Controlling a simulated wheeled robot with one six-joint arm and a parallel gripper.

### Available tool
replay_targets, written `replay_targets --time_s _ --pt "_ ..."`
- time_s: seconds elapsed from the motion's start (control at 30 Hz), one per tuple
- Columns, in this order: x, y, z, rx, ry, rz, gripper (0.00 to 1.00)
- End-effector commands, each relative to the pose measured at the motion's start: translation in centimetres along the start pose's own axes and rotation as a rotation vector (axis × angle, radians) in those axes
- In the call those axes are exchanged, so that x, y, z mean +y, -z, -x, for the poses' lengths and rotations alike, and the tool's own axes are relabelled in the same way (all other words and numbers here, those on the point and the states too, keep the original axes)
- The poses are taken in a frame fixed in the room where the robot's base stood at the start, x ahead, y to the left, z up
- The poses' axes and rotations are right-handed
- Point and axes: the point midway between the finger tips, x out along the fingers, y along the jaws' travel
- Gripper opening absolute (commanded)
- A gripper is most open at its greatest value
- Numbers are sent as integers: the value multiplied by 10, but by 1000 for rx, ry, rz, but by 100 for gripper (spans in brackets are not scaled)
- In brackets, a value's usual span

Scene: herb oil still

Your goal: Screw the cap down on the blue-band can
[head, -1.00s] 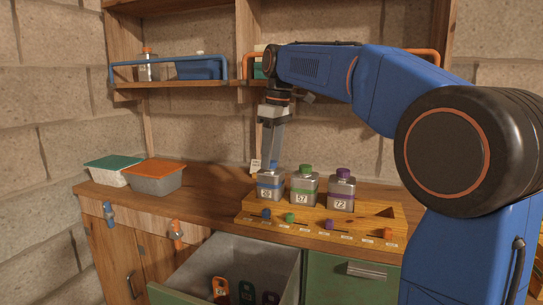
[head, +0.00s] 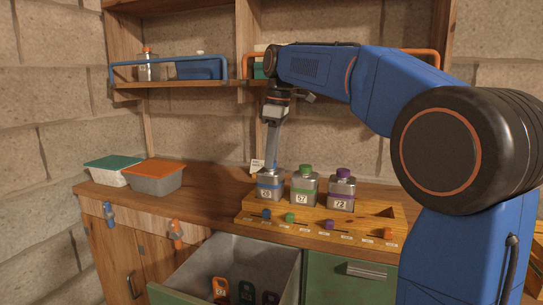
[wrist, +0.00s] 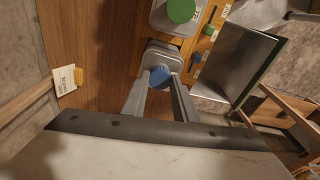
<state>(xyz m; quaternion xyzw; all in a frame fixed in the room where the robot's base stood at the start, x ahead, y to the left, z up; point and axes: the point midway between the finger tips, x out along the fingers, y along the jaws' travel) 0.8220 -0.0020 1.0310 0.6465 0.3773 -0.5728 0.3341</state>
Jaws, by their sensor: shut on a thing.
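The blue-band can (head: 270,186) stands upright at the left end of the wooden rack (head: 372,228), with a label on its front. Its blue cap (wrist: 160,77) shows in the wrist view on top of the can, between my fingertips. My gripper (head: 272,168) points down over the can and is shut on the cap. In the head view my fingers largely hide the cap. How tightly the cap sits on the can's neck cannot be told.
A green-capped can (head: 305,186) and a purple-capped can (head: 342,190) stand close to the right. Small coloured pegs line the rack's front. An open drawer (head: 190,265) lies below. Lidded tubs (head: 153,177) stand at the left, and a railed shelf (head: 190,84) hangs above.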

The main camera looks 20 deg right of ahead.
Motion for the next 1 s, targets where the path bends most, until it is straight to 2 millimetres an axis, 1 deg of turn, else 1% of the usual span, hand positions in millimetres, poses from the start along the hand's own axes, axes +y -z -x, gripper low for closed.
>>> replay_targets --time_s 0.17,1.0 --pt "0 0 0 0 -8 -58 0" --pt "0 0 -1 -1 -104 -854 0"
